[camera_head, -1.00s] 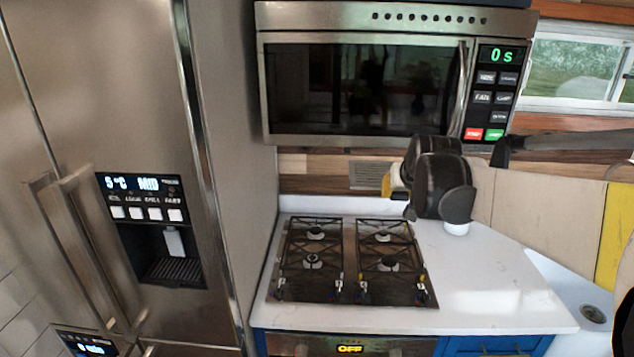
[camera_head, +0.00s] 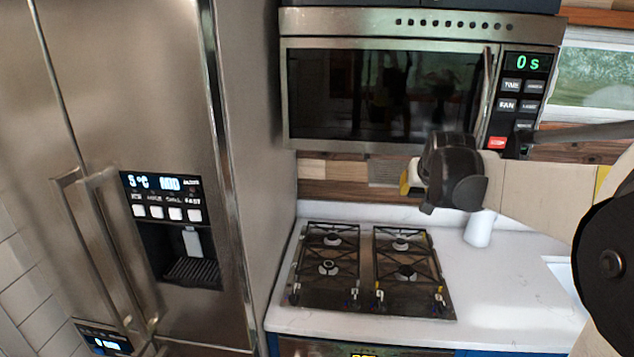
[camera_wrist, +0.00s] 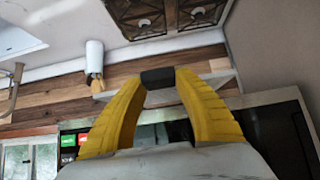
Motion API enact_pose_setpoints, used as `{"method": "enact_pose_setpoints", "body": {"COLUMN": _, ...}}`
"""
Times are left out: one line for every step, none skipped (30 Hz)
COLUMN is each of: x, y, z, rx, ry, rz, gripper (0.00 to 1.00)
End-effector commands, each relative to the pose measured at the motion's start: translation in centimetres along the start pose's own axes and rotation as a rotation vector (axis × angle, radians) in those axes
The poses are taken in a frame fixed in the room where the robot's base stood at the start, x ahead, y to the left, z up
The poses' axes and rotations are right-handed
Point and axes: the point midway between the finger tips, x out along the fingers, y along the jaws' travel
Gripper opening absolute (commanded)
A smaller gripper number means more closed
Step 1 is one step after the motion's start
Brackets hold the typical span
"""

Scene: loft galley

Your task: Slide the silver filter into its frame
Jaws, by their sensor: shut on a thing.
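My gripper (camera_wrist: 157,80) shows in the wrist view with two yellow fingers, their tips closed on a dark block that looks like a handle. A pale grey, thin panel, seemingly the silver filter (camera_wrist: 220,78), lies nearly edge-on just past the fingertips. In the head view, the gripper (camera_head: 406,180) is below the microwave (camera_head: 385,92), in front of the backsplash. A grey lined patch left of the fingers may be the filter (camera_head: 385,172). The filter's frame cannot be made out; the microwave's underside is hidden in the head view.
A gas hob (camera_head: 370,272) sits in the white counter (camera_head: 500,290) below the gripper. A white cup (camera_head: 480,228) stands on the counter behind my arm. A tall steel fridge (camera_head: 130,100) bounds the left side.

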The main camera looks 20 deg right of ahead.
Motion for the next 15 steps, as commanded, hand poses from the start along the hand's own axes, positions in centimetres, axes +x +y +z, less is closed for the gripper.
{"method": "enact_pose_setpoints", "body": {"x": 0.28, "y": -0.01, "z": -0.22, "rx": 0.0, "ry": 0.0, "rz": 0.0, "gripper": 0.02}}
{"method": "enact_pose_setpoints", "body": {"x": 0.4, "y": -0.01, "z": -0.33, "rx": 0.0, "ry": 0.0, "rz": 0.0, "gripper": 0.02}}
{"method": "enact_pose_setpoints", "body": {"x": 0.55, "y": -0.01, "z": -0.46, "rx": 0.0, "ry": 0.0, "rz": 0.0, "gripper": 0.02}}
{"method": "enact_pose_setpoints", "body": {"x": 0.63, "y": -0.01, "z": -0.54, "rx": 0.0, "ry": 0.0, "rz": 0.0, "gripper": 0.02}}
{"method": "enact_pose_setpoints", "body": {"x": 0.7, "y": -0.01, "z": -0.61, "rx": 0.0, "ry": 0.0, "rz": 0.0, "gripper": 0.02}}
{"method": "enact_pose_setpoints", "body": {"x": 0.76, "y": -0.01, "z": -0.67, "rx": 0.0, "ry": 0.0, "rz": 0.0, "gripper": 0.02}}
{"method": "enact_pose_setpoints", "body": {"x": 0.8, "y": -0.01, "z": -0.7, "rx": 0.0, "ry": 0.0, "rz": 0.0, "gripper": 0.02}}
{"method": "enact_pose_setpoints", "body": {"x": 0.82, "y": -0.01, "z": -0.73, "rx": 0.0, "ry": 0.0, "rz": 0.0, "gripper": 0.02}}
{"method": "enact_pose_setpoints", "body": {"x": 0.84, "y": -0.01, "z": -0.75, "rx": 0.0, "ry": 0.0, "rz": 0.0, "gripper": 0.02}}
{"method": "enact_pose_setpoints", "body": {"x": 0.84, "y": -0.01, "z": -0.76, "rx": 0.0, "ry": 0.0, "rz": 0.0, "gripper": 0.02}}
{"method": "enact_pose_setpoints", "body": {"x": 0.84, "y": -0.01, "z": -0.76, "rx": 0.0, "ry": 0.0, "rz": 0.0, "gripper": 0.02}}
{"method": "enact_pose_setpoints", "body": {"x": 0.84, "y": -0.01, "z": -0.76, "rx": 0.0, "ry": 0.0, "rz": 0.0, "gripper": 0.02}}
{"method": "enact_pose_setpoints", "body": {"x": 0.83, "y": -0.01, "z": -0.76, "rx": 0.0, "ry": 0.0, "rz": 0.0, "gripper": 0.02}}
{"method": "enact_pose_setpoints", "body": {"x": 0.83, "y": -0.01, "z": -0.76, "rx": 0.0, "ry": 0.0, "rz": 0.0, "gripper": 0.02}}
{"method": "enact_pose_setpoints", "body": {"x": 0.83, "y": -0.01, "z": -0.76, "rx": 0.0, "ry": 0.0, "rz": 0.0, "gripper": 0.02}}
